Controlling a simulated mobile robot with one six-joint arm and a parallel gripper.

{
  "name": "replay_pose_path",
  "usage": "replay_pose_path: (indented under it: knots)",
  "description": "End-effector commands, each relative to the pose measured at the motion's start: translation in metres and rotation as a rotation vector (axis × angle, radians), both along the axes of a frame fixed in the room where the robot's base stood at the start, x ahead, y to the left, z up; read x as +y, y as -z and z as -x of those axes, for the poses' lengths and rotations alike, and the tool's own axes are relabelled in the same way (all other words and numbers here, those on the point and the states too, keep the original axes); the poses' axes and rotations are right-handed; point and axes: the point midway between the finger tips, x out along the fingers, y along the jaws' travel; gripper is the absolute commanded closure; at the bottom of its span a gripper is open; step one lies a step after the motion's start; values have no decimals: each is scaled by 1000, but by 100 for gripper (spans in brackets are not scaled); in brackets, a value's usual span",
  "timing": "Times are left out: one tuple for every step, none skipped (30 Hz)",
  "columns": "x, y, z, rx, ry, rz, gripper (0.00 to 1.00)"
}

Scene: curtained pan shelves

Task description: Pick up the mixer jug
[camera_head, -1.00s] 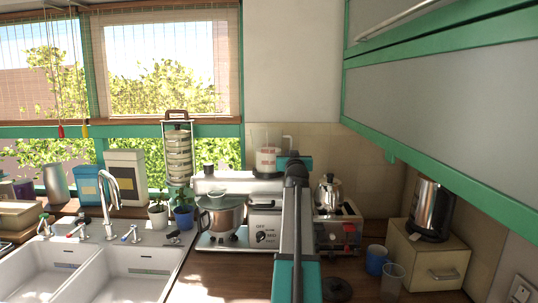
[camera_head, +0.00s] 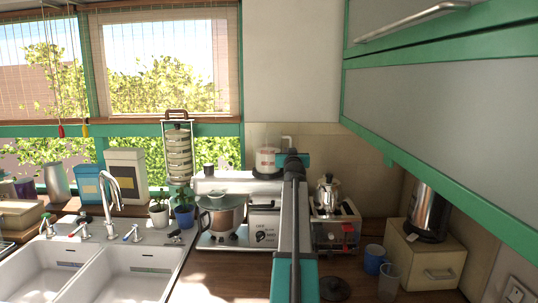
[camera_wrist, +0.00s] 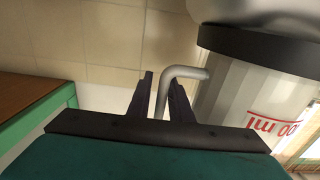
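The mixer jug (camera_head: 267,160) is a pale, see-through jug with red markings, high on the mixer base behind the counter. Its body also shows in the wrist view (camera_wrist: 245,98), large at the right, with a dark band and red "ml" lettering. Its bent grey handle (camera_wrist: 172,82) reaches left between my fingers. My gripper (camera_wrist: 162,95) is open, with one dark finger on each side of the handle. I cannot tell whether a finger touches it. In the head view my arm covers the area just right of the jug, and the fingertips are hard to make out.
A toaster (camera_head: 337,228) with a metal pot stands right of my arm. A green-framed wall cabinet (camera_head: 440,90) hangs at the upper right. Sinks are at left.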

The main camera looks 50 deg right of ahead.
Motion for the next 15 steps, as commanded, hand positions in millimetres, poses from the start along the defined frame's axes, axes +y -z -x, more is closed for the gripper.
replay_pose_path:
  knots:
    - [0, 0, 0, 0, 0, 0, 81]
    - [0, 0, 0, 0, 0, 0, 81]
    - [0, 0, 0, 0, 0, 0, 81]
    - [0, 0, 0, 0, 0, 0, 81]
    - [0, 0, 0, 0, 0, 0, 81]
    - [0, 0, 0, 0, 0, 0, 81]
    - [0, 0, 0, 0, 0, 0, 81]
    - [0, 0, 0, 0, 0, 0, 81]
    - [0, 0, 0, 0, -1, 0, 81]
    - [0, 0, 0, 0, -1, 0, 81]
    - [0, 0, 0, 0, -1, 0, 85]
    - [1, 0, 0, 0, -1, 0, 91]
    - [1, 0, 0, 0, -1, 0, 96]
    - [1, 0, 0, 0, -1, 0, 100]
    - [1, 0, 0, 0, -1, 0, 100]
